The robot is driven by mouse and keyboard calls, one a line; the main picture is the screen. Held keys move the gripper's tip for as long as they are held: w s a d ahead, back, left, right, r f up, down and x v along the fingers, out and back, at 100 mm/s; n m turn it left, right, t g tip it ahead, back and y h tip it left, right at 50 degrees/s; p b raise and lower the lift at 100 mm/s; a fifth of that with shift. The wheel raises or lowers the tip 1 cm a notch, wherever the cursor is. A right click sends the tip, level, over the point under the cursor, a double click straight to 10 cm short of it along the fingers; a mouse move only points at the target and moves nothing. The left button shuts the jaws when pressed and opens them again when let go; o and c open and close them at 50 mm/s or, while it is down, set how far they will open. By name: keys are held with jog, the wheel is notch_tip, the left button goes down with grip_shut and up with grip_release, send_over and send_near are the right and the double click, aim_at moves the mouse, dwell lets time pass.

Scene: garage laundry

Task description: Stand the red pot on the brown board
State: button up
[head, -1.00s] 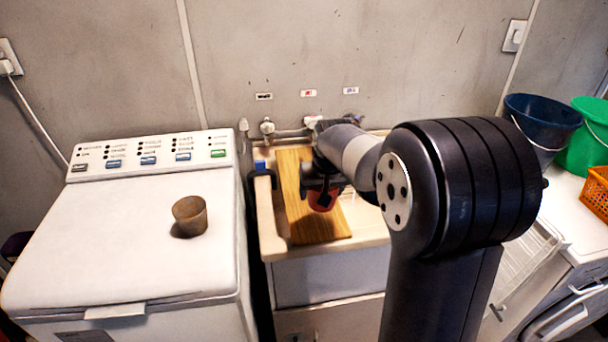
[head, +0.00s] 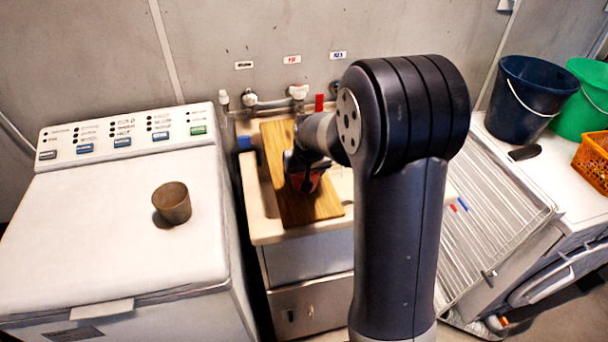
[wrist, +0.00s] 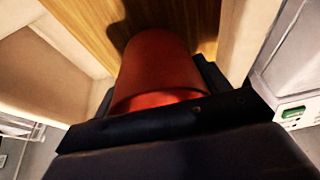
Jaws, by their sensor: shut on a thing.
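The red pot (wrist: 158,65) is between the jaws of my gripper (wrist: 160,110) in the wrist view, and the jaws are shut on it. In the head view the pot (head: 308,182) shows only partly, behind my gripper (head: 303,172). The brown board (head: 322,206) lies across the sink, and the wrist view shows its wood (wrist: 95,28) beyond the pot. The pot is over the board and casts a shadow on it. I cannot tell whether its base touches the wood.
A brown cup (head: 172,203) stands on the white washing machine (head: 95,230) at left. The sink rim (head: 250,205) runs beside the board. At right are a dark blue bucket (head: 522,100), a green bucket (head: 585,108), an orange basket (head: 592,160) and a drying rack (head: 490,220).

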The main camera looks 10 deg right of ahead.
jog(key=shift+f, duration=0.65)
jog(key=shift+f, duration=0.1)
jog(key=o, duration=1)
jog(key=shift+c, duration=0.2)
jog(key=shift+r, duration=0.4)
jog(key=v, duration=1.1)
jog(key=shift+s+r+b, duration=0.15)
jog(key=shift+s+b, duration=0.1)
jog(key=shift+b, duration=0.05)
